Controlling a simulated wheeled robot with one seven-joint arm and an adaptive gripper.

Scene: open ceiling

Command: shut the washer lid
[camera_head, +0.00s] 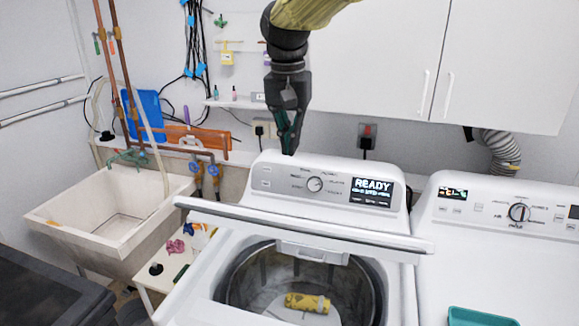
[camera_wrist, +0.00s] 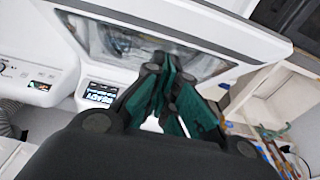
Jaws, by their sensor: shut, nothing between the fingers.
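The white washer (camera_head: 190,290) stands front centre in the head view. Its lid (camera_head: 300,228) is raised and seen nearly edge-on, with the drum open below it. The lid (camera_wrist: 150,48) also shows in the wrist view, with its glass window. My gripper (camera_head: 289,148) hangs point-down above and behind the raised lid, at the back of the washer's control panel (camera_head: 330,184). Its green fingers are together with nothing held. In the wrist view my gripper (camera_wrist: 170,108) overlaps the lid in the picture; whether they touch cannot be told.
A yellow item (camera_head: 307,302) lies in the drum. A dryer (camera_head: 500,250) with a teal tray (camera_head: 481,317) stands at right. A sink (camera_head: 110,215) is at left. White cabinets (camera_head: 400,55) hang above. Pipes and a small shelf line the back wall.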

